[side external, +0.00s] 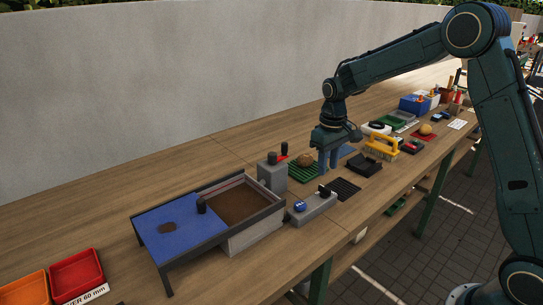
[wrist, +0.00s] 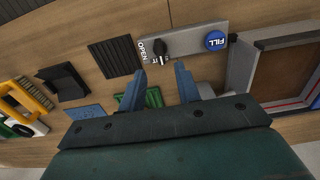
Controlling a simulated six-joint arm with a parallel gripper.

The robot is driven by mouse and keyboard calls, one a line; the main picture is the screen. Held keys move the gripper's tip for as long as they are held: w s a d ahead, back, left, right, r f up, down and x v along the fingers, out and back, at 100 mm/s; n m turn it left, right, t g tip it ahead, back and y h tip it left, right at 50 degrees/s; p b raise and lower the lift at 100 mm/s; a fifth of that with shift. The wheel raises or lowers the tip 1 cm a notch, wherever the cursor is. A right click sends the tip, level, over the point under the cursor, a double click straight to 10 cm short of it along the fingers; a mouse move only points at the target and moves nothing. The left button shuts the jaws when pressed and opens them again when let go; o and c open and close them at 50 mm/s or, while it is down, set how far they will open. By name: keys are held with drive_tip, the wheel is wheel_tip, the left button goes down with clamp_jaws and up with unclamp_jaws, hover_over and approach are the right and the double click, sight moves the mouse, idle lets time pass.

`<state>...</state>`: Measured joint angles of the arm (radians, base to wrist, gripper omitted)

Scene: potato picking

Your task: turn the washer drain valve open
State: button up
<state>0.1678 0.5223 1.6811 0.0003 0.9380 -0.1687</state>
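The drain valve is a black knob (wrist: 158,47) on a grey panel (wrist: 185,41), beside the printed word OPEN and a second label partly hidden by the knob. The knob also shows in the side view (side external: 324,190). My gripper (side external: 328,168) points down above the bench near the panel. In the wrist view my gripper (wrist: 160,68) is open and empty, with its two blue fingers apart just short of the knob. The knob lies roughly in line with the gap between them. The washer (side external: 252,238) is a box with brown contents beside the panel.
A blue FILL button (wrist: 216,40) is on the same panel. A grey block (side external: 272,174) with a black-knobbed red lever stands behind it. A blue cover (side external: 178,236) adjoins the washer. A black ribbed mat (side external: 344,189) and a yellow brush (side external: 381,144) lie to the right.

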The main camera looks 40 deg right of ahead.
sight(325, 188)
drive_tip(key=shift+f, duration=3.6)
clamp_jaws()
